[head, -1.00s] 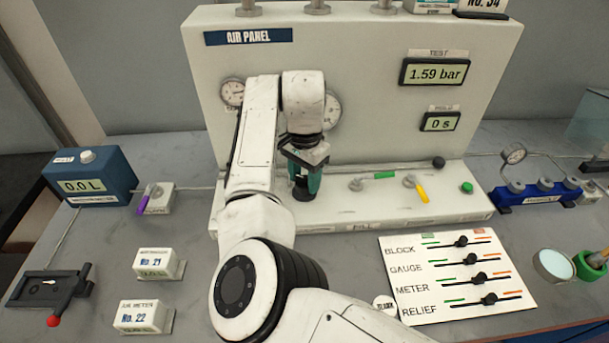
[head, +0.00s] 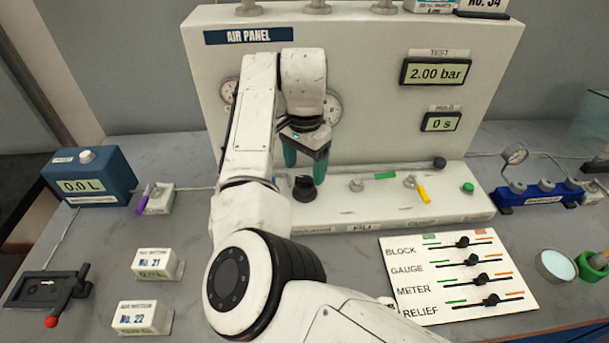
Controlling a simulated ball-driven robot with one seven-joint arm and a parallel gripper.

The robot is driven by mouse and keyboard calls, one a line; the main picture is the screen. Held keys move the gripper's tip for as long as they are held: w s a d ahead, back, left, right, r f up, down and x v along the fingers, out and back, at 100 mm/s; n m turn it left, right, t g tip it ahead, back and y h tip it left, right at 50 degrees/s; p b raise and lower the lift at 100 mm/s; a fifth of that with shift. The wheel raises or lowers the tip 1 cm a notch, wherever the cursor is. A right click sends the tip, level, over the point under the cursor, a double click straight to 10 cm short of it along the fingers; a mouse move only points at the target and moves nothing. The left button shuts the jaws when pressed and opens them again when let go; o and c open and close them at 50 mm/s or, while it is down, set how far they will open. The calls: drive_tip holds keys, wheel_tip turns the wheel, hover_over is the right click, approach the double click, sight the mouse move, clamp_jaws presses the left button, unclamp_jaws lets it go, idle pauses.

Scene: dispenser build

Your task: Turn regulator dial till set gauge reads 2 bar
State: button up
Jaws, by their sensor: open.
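The black regulator dial (head: 304,188) stands on the air panel's white base ledge. My gripper (head: 305,173), with green fingers, is open just above and around the top of the dial; whether it touches the dial I cannot tell. The TEST display (head: 437,72) at the upper right of the panel reads 2.00 bar. Two round gauges sit behind my arm: the left one (head: 229,90) is mostly covered and the right one (head: 333,108) is partly covered. I cannot read their needles, nor tell which is the set gauge.
Valves with a green handle (head: 378,176) and a yellow handle (head: 422,194) lie right of the dial. A HOLD display (head: 440,122) reads 0 s. A slider board (head: 457,276) lies at front right, a blue meter box (head: 90,178) at left.

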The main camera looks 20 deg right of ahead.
sight(305, 177)
wheel_tip(305, 177, up, 7)
drive_tip(key=shift+b, duration=0.4)
drive_tip(key=shift+r, duration=0.1)
